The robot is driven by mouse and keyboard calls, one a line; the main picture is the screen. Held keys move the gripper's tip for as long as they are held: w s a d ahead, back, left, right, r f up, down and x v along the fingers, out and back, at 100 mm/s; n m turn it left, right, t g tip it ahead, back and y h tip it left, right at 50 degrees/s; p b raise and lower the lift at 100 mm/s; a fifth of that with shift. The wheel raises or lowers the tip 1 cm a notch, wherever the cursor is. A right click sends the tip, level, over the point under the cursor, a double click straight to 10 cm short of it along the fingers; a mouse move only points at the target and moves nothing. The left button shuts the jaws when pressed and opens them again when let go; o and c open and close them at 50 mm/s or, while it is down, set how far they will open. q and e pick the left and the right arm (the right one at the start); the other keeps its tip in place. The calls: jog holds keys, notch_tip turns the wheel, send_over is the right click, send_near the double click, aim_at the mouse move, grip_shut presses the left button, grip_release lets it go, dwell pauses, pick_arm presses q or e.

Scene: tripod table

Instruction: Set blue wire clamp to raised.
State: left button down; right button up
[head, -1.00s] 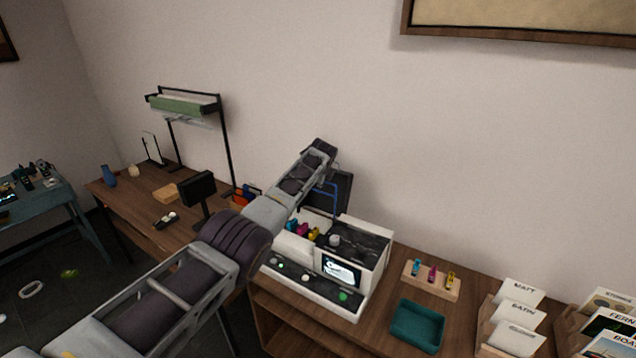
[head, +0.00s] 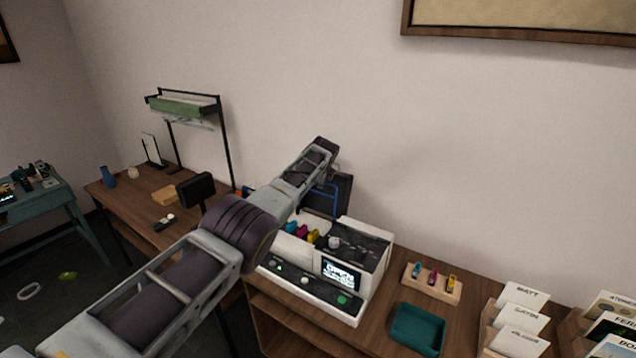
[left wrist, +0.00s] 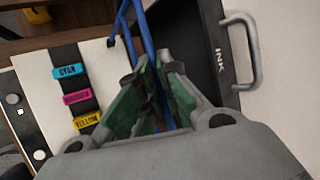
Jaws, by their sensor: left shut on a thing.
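The blue wire clamp (head: 322,197) stands up at the back of the white printer (head: 350,305), beside a dark panel (head: 345,190). In the left wrist view, the clamp's blue wire (left wrist: 149,32) runs down between the green-padded fingers of my left gripper (left wrist: 156,85). My left gripper is shut on the wire; the exact grip point is partly hidden by the fingers. In the head view, my arm hides the fingertips. The dark INK panel (left wrist: 212,70) with a grey handle is right of the fingers. My right gripper is not in view.
Cyan, magenta and yellow cartridges (head: 301,231) sit in the printer, left of its lit screen (head: 341,273). A wooden block with small bottles (head: 432,283) and a teal tray (head: 418,328) stand to the right. Card holders (head: 515,320) are further right.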

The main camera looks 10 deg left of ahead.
pick_arm(q)
jog(key=shift+w+r, duration=0.1)
jog(key=shift+r, duration=0.05)
jog(key=c, duration=1.9)
grip_release()
jog(key=shift+d, duration=0.1)
jog(key=v, duration=1.1)
jog(key=shift+s+d+r, duration=0.1)
jog(key=shift+s+r, duration=0.15)
jog(key=shift+s, duration=0.05)
jog(key=shift+f, duration=0.1)
